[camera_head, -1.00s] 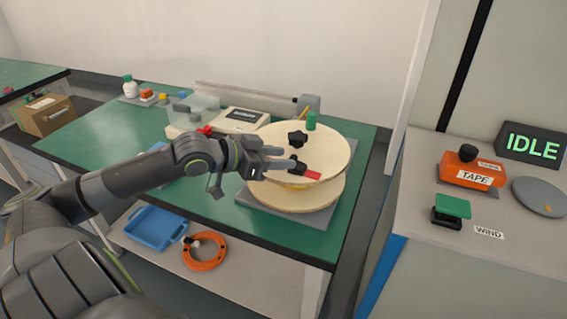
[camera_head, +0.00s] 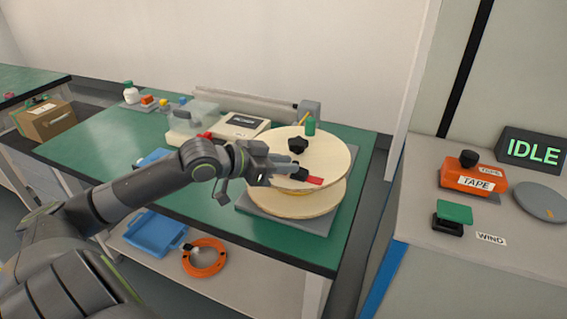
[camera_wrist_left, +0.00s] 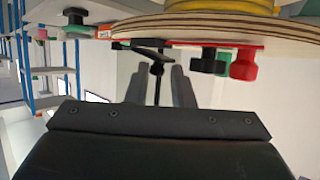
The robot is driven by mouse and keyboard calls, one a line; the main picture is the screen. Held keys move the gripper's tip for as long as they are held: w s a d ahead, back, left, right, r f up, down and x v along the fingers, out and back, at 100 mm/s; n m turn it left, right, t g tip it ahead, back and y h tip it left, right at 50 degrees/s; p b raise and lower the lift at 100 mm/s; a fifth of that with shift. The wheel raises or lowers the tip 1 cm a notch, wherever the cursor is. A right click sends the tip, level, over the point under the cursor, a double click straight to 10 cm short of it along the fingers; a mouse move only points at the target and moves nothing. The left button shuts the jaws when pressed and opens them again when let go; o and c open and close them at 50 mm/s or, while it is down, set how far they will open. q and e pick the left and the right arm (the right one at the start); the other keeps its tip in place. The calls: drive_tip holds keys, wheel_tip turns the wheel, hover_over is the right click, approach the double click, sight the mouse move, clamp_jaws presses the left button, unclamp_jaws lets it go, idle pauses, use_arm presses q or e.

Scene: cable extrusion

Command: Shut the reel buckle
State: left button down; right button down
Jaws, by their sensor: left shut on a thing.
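The wooden reel (camera_head: 330,157) lies flat on a grey plate (camera_head: 285,223) on the green bench. Its buckle has a red strip (camera_head: 316,181) and a black part (camera_head: 302,174) on the upper flange near the front. My left gripper (camera_head: 293,170) reaches in from the left, low over the flange, shut on the buckle's black part. The left wrist view shows a thin black lever (camera_wrist_left: 157,68) between the two grey fingers, beside the reel's edge (camera_wrist_left: 200,28). Whether the buckle is latched cannot be told. My right gripper is not in view.
A clear box (camera_head: 195,118) and a white device (camera_head: 242,124) stand behind the arm. At right, a counter holds an orange tape unit (camera_head: 474,178) and a green button (camera_head: 454,212).

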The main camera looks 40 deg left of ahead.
use_arm(q)
drive_tip(key=shift+a+f+n+h, duration=0.1)
drive_tip(key=shift+f+n+h, duration=0.1)
drive_tip(key=shift+n+h, duration=0.1)
drive_tip(key=shift+a+f+n+t+h+b, duration=0.15)
drive_tip(key=shift+f+n+t+h+b, duration=0.25)
drive_tip(key=shift+f, duration=0.05)
drive_tip(key=shift+s+r+b, duration=0.1)
drive_tip(key=shift+b, duration=0.25)
drive_tip(key=c, duration=1.6)
unclamp_jaws()
drive_tip(key=shift+o, duration=1.2)
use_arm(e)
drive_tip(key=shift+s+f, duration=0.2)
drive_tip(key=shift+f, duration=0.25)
